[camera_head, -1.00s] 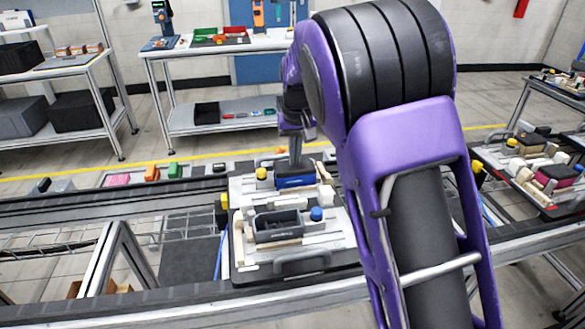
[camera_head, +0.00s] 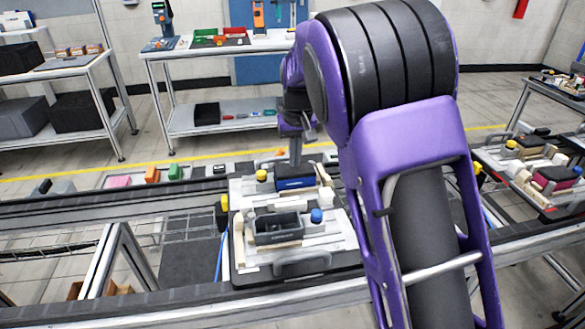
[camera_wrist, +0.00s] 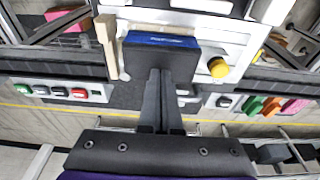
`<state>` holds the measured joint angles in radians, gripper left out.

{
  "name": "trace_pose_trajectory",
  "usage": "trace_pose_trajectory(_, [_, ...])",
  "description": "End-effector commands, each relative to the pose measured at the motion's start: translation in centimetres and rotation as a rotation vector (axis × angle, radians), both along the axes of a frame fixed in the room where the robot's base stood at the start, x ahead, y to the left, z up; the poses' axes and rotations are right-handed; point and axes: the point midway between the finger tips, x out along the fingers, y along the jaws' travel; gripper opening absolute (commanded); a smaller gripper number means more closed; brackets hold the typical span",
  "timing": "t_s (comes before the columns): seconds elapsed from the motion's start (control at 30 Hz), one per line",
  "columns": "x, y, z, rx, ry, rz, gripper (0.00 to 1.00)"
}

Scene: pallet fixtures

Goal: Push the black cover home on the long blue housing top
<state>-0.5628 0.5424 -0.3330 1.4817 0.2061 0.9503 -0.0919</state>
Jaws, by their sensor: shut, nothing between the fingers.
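The long blue housing (camera_head: 295,184) sits in the fixture on the pallet, with the black cover (camera_head: 293,170) on its top. In the wrist view the cover (camera_wrist: 160,57) appears as a dark block, with a blue strip of the housing (camera_wrist: 160,39) along its far edge. My gripper (camera_head: 295,163) is shut and empty, pointing down at the cover from above. In the wrist view its fingertips (camera_wrist: 160,73) overlap the middle of the cover; I cannot tell whether they touch it. Whether the cover sits fully flush is too small to tell.
The pallet (camera_head: 333,262) rests on the conveyor rails and also carries an open dark grey housing (camera_head: 278,228), a blue knob (camera_head: 316,215) and a yellow knob (camera_head: 261,175). Another loaded pallet stands at the right. Wooden guide blocks flank the blue housing closely.

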Motion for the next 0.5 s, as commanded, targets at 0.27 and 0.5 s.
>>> trace_pose_trajectory(0.27, [0.0,0.0,2.7,0.000,-0.001,0.001,0.00])
trace_pose_trajectory(0.5, [0.0,0.0,4.6,0.000,-0.001,0.001,0.00])
